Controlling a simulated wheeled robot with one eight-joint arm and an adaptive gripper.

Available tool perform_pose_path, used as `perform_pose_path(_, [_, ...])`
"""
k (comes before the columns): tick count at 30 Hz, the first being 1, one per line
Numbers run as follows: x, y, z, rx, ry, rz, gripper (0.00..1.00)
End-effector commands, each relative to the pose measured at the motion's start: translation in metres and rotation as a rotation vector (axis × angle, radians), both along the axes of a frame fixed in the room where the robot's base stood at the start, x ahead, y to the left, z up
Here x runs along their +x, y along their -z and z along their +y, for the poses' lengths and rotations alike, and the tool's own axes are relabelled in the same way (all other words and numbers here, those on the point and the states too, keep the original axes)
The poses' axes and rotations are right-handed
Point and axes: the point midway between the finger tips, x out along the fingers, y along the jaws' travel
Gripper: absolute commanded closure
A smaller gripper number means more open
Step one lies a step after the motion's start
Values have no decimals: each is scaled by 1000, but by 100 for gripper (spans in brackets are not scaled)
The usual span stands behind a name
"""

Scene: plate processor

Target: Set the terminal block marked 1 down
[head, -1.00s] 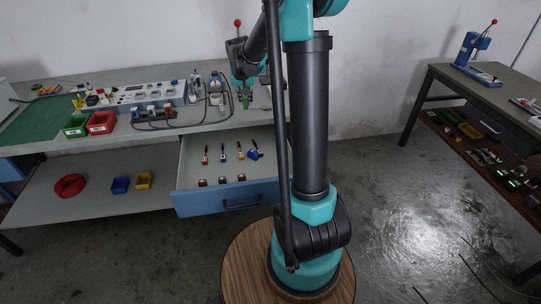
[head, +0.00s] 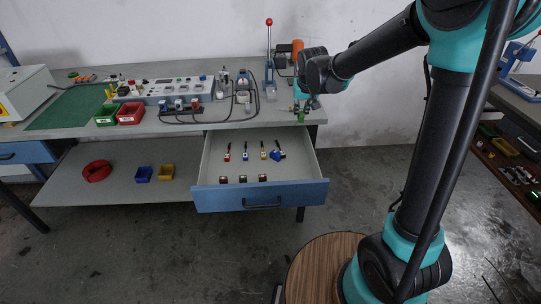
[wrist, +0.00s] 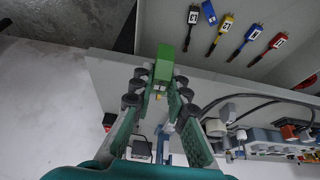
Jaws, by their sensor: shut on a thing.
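My gripper (head: 301,107) is at the right end of the workbench (head: 240,117), near its front edge. In the wrist view my gripper (wrist: 158,92) is shut on a green terminal block (wrist: 165,62), held between the fingertips. The block also shows as a small green patch in the head view (head: 301,116). No mark can be read on it. In the wrist view the block overlaps the bench edge. I cannot tell its height above the bench or whether it touches.
An open drawer (head: 261,194) below the bench holds several tagged tools and small blocks. A red-knobbed press (head: 269,60) and an orange item (head: 297,48) stand behind my gripper. Green (head: 107,115) and red (head: 131,113) bins and a control panel (head: 178,88) are farther left.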

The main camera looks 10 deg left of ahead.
Motion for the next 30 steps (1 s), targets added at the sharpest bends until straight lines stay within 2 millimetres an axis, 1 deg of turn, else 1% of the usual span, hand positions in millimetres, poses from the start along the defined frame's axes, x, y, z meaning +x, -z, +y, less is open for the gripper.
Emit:
perform_pose_path(5, [1, 36, 1, 1, -1, 0, 100])
perform_pose_path(15, [1, 117, 0, 0, 0, 0, 100])
perform_pose_path(18, [1, 135, 0, 0, 0, 0, 100])
perform_pose_path(22, [1, 150, 0, 0, 0, 0, 100])
perform_pose_path(28, [0, 159, 0, 0, 0, 0, 100])
perform_pose_path(30, [0, 166, 0, 0, 0, 0, 100])
